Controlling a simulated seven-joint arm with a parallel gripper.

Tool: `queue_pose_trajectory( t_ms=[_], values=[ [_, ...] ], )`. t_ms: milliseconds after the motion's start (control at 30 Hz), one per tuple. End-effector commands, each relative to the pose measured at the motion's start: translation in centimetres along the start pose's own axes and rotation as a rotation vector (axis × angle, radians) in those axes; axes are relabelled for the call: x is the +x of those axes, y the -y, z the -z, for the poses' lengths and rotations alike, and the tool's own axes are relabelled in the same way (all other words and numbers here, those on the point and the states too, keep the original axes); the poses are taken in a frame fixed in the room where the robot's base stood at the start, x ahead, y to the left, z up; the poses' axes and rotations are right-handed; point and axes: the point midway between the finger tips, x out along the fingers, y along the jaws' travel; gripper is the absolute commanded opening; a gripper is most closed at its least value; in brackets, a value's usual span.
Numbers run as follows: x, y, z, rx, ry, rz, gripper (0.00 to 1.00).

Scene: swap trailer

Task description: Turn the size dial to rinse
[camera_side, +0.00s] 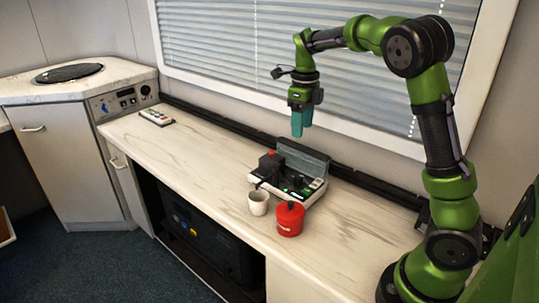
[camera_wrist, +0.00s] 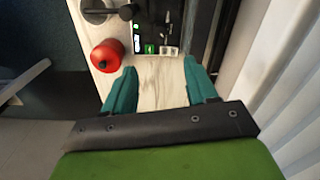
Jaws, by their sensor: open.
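A small black and white machine (camera_side: 316,191) stands on the counter, with a red knob (camera_side: 271,154) on top at its left and small green-marked controls on its low panel. In the wrist view the machine's panel (camera_wrist: 155,20) is at the top, beyond my fingertips, with green and white controls along its near edge. I cannot make out which control is the size dial or what it points to.
A white cup (camera_side: 258,203) and a red canister (camera_side: 290,219) stand close in front of the machine. The window blinds (camera_side: 230,70) rise behind. The counter between remote and machine is clear.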

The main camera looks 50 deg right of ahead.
Motion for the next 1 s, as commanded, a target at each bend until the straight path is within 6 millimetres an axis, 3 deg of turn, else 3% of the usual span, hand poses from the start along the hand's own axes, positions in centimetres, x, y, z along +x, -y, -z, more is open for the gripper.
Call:
queue_pose_trajectory(
  t_ms=[167,700,1000],
  values=[
    [2.5,-0.1,0.1,0.0,-0.004,-0.003,0.57],
    [13.8,0.0,0.1,-0.002,-0.003,-0.002,0.57],
    [16.4,0.0,0.0,-0.003,0.001,0.0,0.57]
  ],
)
